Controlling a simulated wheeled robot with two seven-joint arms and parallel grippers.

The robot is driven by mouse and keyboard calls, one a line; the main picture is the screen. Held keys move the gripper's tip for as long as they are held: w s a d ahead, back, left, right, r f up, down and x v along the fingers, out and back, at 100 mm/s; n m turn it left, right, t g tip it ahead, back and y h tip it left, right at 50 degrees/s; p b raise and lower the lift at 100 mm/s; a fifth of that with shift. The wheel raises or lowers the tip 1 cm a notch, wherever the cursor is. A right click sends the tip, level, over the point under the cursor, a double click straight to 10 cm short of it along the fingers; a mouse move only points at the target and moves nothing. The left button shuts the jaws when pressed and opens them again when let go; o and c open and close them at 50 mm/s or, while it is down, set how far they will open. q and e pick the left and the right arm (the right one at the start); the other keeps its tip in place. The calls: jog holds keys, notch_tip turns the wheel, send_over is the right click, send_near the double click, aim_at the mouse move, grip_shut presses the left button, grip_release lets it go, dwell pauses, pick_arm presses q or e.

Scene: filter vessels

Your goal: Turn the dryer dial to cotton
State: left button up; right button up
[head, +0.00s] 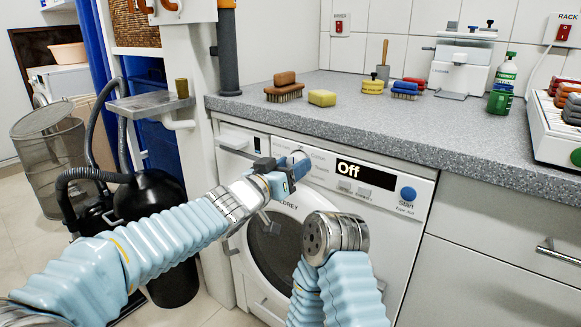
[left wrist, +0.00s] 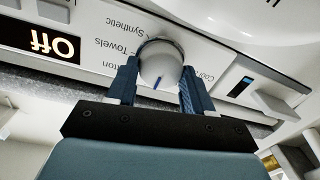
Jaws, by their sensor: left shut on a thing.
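The white dryer (head: 398,232) stands under the counter. Its round dial (head: 299,160) is on the control panel, partly covered by my left gripper (head: 290,172) in the head view. In the left wrist view the dial (left wrist: 160,62) sits between the two blue fingers, and the gripper is shut on it. A short blue mark (left wrist: 157,82) shows on the dial. The upside-down labels around it include Synthetic and Towels; the one ending in "ton" is partly hidden by a finger. The display (head: 366,174) reads Off. My right arm's end shows, but its gripper fingers do not.
A blue start button (head: 408,194) is right of the display. The grey counter (head: 350,108) above holds brushes, a yellow sponge (head: 322,98) and bottles. A black vacuum (head: 160,195) and a grey bin (head: 48,150) stand left. My right forearm is close in front of the dryer door.

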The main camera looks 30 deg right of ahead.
pick_arm(q)
jog(key=shift+f+m, duration=0.1)
jog(key=shift+m, duration=0.2)
jog(key=shift+m+b, duration=1.85)
jog(key=shift+m, duration=2.25)
jog(key=shift+h, duration=0.3)
jog(key=o, duration=1)
jog(key=shift+s, duration=0.1)
jog(key=shift+o, duration=0.2)
